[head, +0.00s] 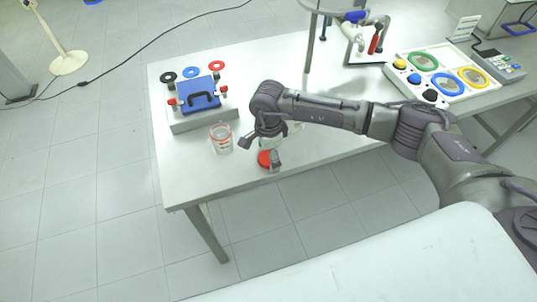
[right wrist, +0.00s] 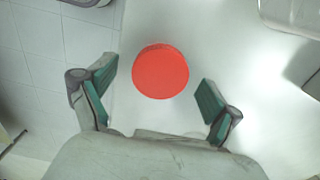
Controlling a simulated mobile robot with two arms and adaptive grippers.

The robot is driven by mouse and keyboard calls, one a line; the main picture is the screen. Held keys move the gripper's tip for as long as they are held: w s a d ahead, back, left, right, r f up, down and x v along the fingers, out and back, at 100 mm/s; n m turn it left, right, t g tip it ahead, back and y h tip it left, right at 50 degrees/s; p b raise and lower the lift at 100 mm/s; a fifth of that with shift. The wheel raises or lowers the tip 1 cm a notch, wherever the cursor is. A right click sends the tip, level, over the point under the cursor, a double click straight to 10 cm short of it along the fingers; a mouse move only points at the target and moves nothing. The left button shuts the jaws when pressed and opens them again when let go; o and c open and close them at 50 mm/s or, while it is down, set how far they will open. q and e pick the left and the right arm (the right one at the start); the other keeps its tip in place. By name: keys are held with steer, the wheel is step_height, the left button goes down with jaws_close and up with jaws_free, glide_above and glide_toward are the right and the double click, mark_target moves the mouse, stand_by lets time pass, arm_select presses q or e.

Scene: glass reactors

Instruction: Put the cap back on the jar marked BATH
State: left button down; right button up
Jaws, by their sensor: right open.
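A round red cap (head: 264,159) lies on the white table near its front edge, below my right gripper. It also shows in the right wrist view (right wrist: 160,71) as a red disc between the spread fingers. My right gripper (right wrist: 157,77) is open and empty, with a finger on each side of the cap; I cannot tell its height above it. A clear glass jar (head: 221,139) with red markings stands upright to the left of the gripper; its lettering is too small to read. My left gripper is not in view.
A grey block with a blue handled plate (head: 201,96) and red knobs stands behind the jar. Coloured rings lie behind it. A white tray with coloured rings (head: 443,76) is at the right. The white table's (head: 330,150) front right is clear.

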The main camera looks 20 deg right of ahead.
mark_target(268, 157)
steer(key=c, duration=0.8)
steer(key=shift+c, duration=0.2)
steer(key=shift+r+b, duration=0.35)
steer(key=shift+r, duration=0.1)
step_height(268, 157, up, 2)
steer(key=shift+w+r+b, duration=0.1)
steer(key=shift+r+b, duration=0.15)
steer(key=shift+b, duration=0.35)
steer(key=s+d+r+b, duration=0.3)
steer(key=s+d+r, duration=0.4)
steer(key=d, duration=0.2)
steer(key=shift+s+r, duration=0.3)
